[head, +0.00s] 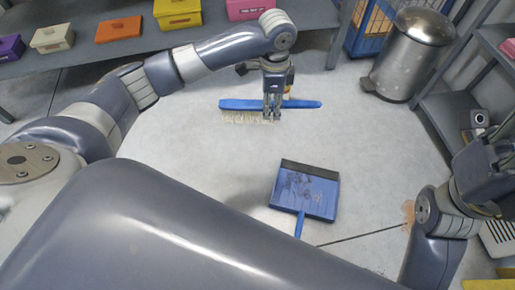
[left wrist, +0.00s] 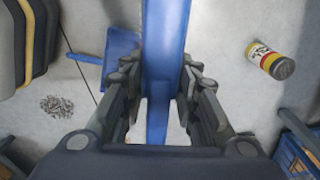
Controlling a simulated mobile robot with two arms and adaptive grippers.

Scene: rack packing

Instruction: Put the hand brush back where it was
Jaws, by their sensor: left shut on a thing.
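The hand brush (head: 237,104) is blue with pale bristles pointing down and lies crosswise in the upper middle of the head view. My left gripper (head: 271,112) is shut on it near the middle of its length. In the left wrist view the brush (left wrist: 163,40) runs between the two fingers (left wrist: 159,75), close to the camera and apparently above the floor. Part of the brush is hidden by the fingers. My right gripper (head: 490,165) is at the right edge, partly cut off, and its fingers cannot be made out.
A blue dustpan (head: 318,192) lies on the floor. A metal bin (head: 407,50) stands at the upper right beside a blue crate (head: 370,30). A shelf (head: 75,62) with coloured boxes runs along the back. A can (left wrist: 268,60) and a debris pile (left wrist: 57,106) are on the floor.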

